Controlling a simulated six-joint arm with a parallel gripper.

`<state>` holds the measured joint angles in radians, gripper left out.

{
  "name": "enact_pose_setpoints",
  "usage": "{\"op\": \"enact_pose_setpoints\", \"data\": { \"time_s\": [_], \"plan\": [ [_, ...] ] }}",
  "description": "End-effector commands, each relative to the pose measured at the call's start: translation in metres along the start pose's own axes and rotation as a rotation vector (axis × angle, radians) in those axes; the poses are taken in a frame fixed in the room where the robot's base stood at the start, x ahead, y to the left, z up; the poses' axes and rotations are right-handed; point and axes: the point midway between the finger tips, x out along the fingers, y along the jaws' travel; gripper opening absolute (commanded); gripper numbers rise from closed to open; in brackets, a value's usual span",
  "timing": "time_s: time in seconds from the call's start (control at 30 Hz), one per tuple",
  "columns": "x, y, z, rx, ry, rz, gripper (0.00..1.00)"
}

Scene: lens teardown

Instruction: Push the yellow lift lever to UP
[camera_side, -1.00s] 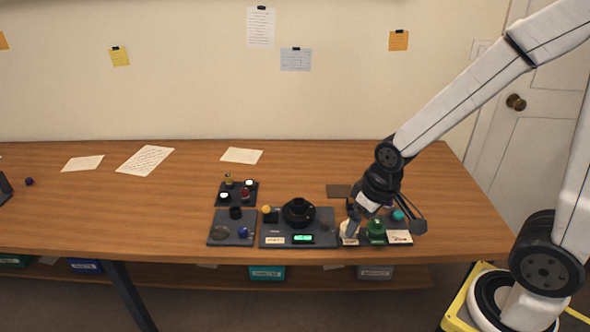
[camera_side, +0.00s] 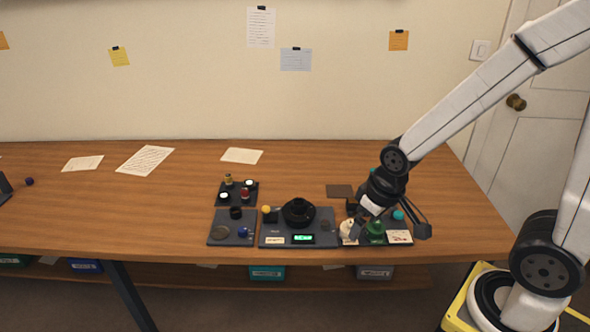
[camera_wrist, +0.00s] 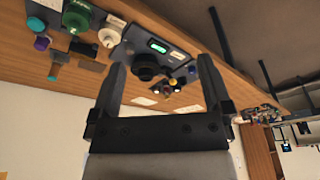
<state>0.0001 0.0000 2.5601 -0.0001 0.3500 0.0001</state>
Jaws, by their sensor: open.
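The yellow lift lever shows as a small yellow knob (camera_side: 266,209) at the left back of the middle dark station, beside a black lens (camera_side: 298,211). In the wrist view a small yellow spot (camera_wrist: 172,82) beyond the lens (camera_wrist: 146,67) looks like the same knob. Its position label cannot be read. My gripper (camera_side: 389,222) is over the right-hand station, well to the right of the knob and apart from it. In the wrist view my gripper (camera_wrist: 161,62) has its fingers wide apart with nothing held.
The right station holds a green knob (camera_side: 375,228), a white dial (camera_side: 348,229) and a teal knob (camera_side: 398,215). A lit green display (camera_side: 302,238) is on the middle station's front. Dark trays (camera_side: 238,194) with small parts stand left. The wooden table (camera_side: 100,215) is mostly clear farther left.

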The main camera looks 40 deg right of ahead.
Motion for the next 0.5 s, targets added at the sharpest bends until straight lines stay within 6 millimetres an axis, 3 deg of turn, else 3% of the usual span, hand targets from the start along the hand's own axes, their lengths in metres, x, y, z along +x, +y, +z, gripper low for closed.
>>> {"op": "enact_pose_setpoints", "data": {
  "time_s": [0.23, 0.27, 0.33, 0.37, 0.5],
  "plan": [
    [0.0000, 0.0000, -0.0001, 0.000, 0.000, 0.000, 1.00],
    [0.0000, 0.0000, -0.0001, 0.000, 0.000, 0.000, 0.97],
    [0.0001, 0.0000, -0.0002, -0.002, -0.001, 0.000, 0.75],
    [0.0003, -0.0001, -0.0003, -0.005, -0.002, 0.001, 0.70],
    [0.0034, -0.0002, -0.0015, -0.049, -0.024, 0.010, 0.70]
  ]
}}
